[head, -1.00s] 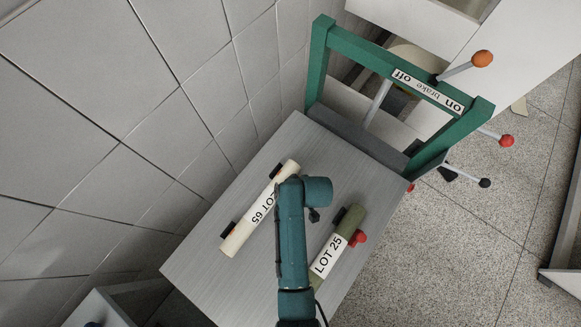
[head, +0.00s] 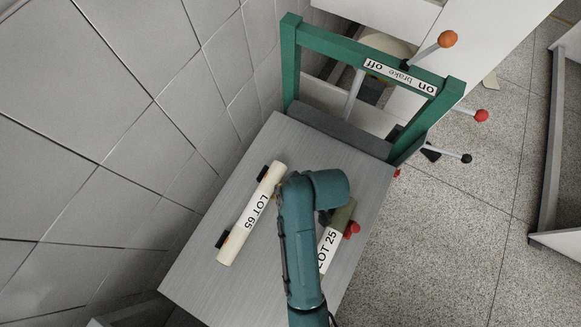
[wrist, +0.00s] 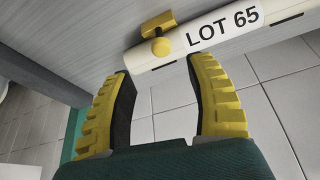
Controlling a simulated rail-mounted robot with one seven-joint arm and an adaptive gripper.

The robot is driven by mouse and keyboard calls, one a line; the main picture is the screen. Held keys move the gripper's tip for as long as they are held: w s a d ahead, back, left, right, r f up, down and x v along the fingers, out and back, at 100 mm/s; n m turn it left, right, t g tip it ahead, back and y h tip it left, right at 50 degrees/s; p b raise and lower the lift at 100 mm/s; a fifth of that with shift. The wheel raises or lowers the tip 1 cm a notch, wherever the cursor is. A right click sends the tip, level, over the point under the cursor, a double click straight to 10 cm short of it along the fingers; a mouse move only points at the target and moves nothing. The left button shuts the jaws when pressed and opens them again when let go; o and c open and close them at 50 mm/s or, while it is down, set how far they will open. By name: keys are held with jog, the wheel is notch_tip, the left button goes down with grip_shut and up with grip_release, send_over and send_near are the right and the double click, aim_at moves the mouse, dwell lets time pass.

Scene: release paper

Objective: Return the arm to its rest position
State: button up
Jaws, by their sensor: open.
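My gripper (wrist: 160,68) is open in the wrist view, with its two yellow, dark-padded fingers spread and nothing between them. The cream roll labelled LOT 65 (wrist: 190,42) lies just beyond the fingertips; whether the right fingertip touches it is unclear. A yellow knob (wrist: 158,34) sits on the roll. In the head view the LOT 65 roll (head: 250,213) lies on the grey table, left of my teal arm. My gripper is hidden behind the arm there.
An olive roll labelled LOT 25 (head: 341,218), with a red knob (head: 352,229), lies right of my arm, partly covered. The grey table (head: 205,262) has a green frame (head: 372,62) with a brake sign and levers at its far end. A tiled wall stands left.

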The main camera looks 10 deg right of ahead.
dwell(0.4)
jog(key=w+r+t, duration=0.3)
jog(key=w+r, duration=0.1)
jog(key=r, duration=0.5)
jog(key=w+a+r+t+h, duration=0.1)
jog(key=w+r+t, duration=0.2)
jog(key=r, duration=0.7)
jog(key=w+r+t, duration=0.4)
jog(key=r, duration=0.5)
jog(key=s+d+r+m+t+h, duration=0.1)
jog(key=s+r+m+t, duration=0.3)
jog(key=r, duration=0.7)
jog(key=s+d+r+m+t+h, duration=0.1)
jog(key=s+r+m+t, duration=0.4)
jog(key=r, duration=0.6)
notch_tip(320, 180, up, 18)
jog(key=n+p, duration=0.1)
jog(key=p, duration=1.7)
jog(key=shift+s+g, duration=0.2)
jog(key=shift+g, duration=0.1)
jog(key=shift+d+r, duration=0.1)
